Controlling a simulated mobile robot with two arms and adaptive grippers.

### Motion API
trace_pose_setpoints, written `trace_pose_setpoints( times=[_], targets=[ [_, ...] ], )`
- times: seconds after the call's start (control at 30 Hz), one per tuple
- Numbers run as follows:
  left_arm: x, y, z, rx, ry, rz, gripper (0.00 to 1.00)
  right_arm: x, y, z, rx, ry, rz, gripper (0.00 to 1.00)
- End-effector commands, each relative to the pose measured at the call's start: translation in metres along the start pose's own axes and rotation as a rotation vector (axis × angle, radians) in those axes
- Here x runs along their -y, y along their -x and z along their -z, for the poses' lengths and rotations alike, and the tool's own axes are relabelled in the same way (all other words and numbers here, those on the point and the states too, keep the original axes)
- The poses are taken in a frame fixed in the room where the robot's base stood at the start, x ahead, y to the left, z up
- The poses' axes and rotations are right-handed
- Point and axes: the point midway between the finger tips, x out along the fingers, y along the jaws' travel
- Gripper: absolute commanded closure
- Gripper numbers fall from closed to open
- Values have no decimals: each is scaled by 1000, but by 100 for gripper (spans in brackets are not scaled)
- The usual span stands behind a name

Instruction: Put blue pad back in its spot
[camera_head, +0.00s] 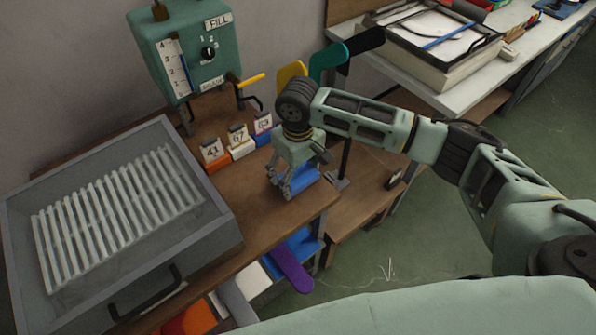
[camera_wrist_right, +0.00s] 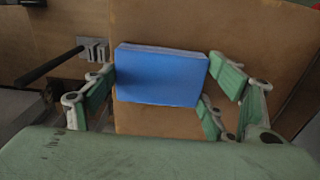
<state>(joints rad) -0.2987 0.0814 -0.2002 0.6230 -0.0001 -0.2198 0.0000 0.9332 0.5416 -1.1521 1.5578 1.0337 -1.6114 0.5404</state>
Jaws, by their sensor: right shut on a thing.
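The blue pad (camera_head: 304,178) is a flat-sided block at the right end of the wooden bench (camera_head: 262,217). My right gripper (camera_head: 287,187) points down over it, shut on it. In the right wrist view the pad (camera_wrist_right: 160,75) sits between the gripper's two fingers, with brown wood behind it. I cannot tell whether the pad touches the bench top. No marked spot for the pad is clear to me. My left gripper is not in view.
Number cards on orange, white and blue blocks (camera_head: 264,138) stand left of my right gripper. A grey tray with white slats (camera_head: 227,243) fills the bench's left. A green machine (camera_head: 184,52) stands behind. A purple board (camera_head: 291,268) sticks out below.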

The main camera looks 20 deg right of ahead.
Motion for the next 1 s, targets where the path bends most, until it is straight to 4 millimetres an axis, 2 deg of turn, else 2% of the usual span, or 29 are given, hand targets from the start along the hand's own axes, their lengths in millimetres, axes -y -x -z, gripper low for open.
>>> trace_pose_setpoints(
  times=[0.33, 0.37, 0.53, 0.9, 1.0],
  targets=[
    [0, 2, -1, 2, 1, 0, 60, 0, -3, 0, 0, 0, 1, 47],
    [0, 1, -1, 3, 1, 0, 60, 0, -3, 0, -1, 0, 1, 20],
    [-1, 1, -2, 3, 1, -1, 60, 0, -2, 0, -1, 0, 1, 5],
    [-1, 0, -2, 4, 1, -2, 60, 0, -2, 0, -1, 0, 1, 4],
    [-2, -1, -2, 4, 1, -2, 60, 0, 5, 1, -4, 1, 1, 4]
  ],
)
